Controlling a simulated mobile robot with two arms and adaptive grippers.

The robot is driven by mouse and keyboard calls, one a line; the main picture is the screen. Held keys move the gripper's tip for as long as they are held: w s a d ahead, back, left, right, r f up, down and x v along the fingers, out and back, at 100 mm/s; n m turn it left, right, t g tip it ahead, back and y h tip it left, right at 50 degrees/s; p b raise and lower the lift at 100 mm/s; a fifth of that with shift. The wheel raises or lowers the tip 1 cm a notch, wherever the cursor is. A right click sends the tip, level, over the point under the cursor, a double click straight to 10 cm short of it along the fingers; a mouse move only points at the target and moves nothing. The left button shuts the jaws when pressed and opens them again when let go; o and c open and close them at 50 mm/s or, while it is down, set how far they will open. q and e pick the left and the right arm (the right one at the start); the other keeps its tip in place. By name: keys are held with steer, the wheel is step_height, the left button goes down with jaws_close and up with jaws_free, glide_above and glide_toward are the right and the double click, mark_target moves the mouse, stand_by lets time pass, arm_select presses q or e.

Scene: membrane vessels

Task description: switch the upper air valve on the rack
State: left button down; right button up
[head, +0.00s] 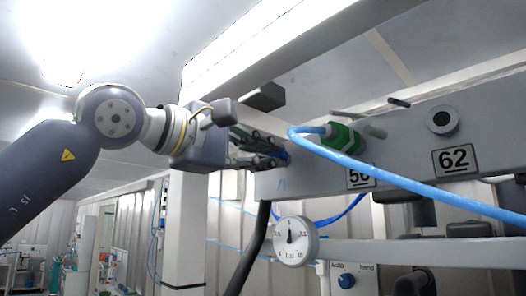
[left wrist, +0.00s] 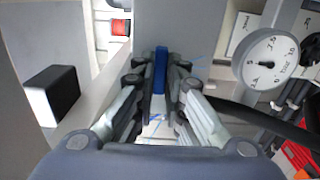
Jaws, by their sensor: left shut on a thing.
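My left gripper (head: 268,154) reaches in from the left to the left end of the grey rack beam (head: 405,143). In the left wrist view, its fingers (left wrist: 160,85) are closed on the narrow blue handle of the upper air valve (left wrist: 160,69). The handle lies lengthwise between the two fingers. My right gripper is in neither view.
A green fitting (head: 343,137) with a light blue hose (head: 408,182) crosses just right of my gripper. Labels 56 (head: 361,177) and 62 (head: 456,159) mark the beam. A round gauge (head: 296,242) and a black hose (head: 255,250) hang below.

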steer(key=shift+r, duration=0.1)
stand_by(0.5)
arm_select(q)
steer(key=c, duration=1.7)
jaws_free()
steer(key=shift+o, duration=0.2)
steer(key=v, duration=1.2)
